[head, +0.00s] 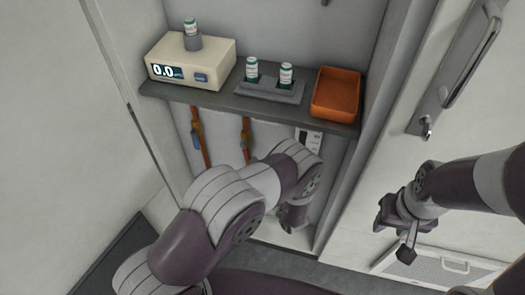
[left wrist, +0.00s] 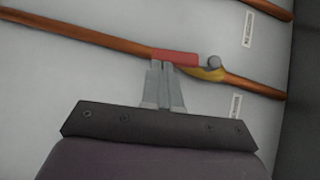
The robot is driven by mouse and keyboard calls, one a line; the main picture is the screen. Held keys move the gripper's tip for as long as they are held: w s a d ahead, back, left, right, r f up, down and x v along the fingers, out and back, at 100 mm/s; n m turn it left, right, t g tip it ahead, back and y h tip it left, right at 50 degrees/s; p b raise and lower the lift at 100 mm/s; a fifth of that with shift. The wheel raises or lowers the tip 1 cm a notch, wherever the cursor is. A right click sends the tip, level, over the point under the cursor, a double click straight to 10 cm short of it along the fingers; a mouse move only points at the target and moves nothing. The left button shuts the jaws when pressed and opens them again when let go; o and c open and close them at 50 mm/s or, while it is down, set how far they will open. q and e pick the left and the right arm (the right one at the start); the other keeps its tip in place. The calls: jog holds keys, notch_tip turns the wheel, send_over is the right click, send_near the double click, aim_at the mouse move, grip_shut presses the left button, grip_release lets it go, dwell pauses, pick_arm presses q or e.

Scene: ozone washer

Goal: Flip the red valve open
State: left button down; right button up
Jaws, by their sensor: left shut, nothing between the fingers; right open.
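The red valve handle (left wrist: 178,57) shows in the left wrist view. It lies roughly in line with a copper pipe (left wrist: 90,36), beside a yellow valve body (left wrist: 207,74) with a grey knob. My left gripper (left wrist: 162,66) is shut and empty, its tips at the handle's left part; whether they touch it I cannot tell. My right gripper (head: 397,226) is open and empty, at the right before the cabinet.
A shelf (head: 215,99) above the pipes bears a cream meter reading 0.0 (head: 205,60), a grey vial holder (head: 270,91) with two vials, and an orange tray (head: 336,94). A cabinet door stands at left.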

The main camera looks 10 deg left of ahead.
pick_arm(q)
jog(key=shift+a+f+b, duration=0.3)
jog(key=shift+a, duration=0.1)
pick_arm(e)
jog(key=shift+f, duration=0.5)
pick_arm(q)
jog(key=shift+a, duration=0.2)
pick_arm(e)
jog(key=shift+f, duration=0.15)
pick_arm(q)
jog(key=shift+f, duration=0.1)
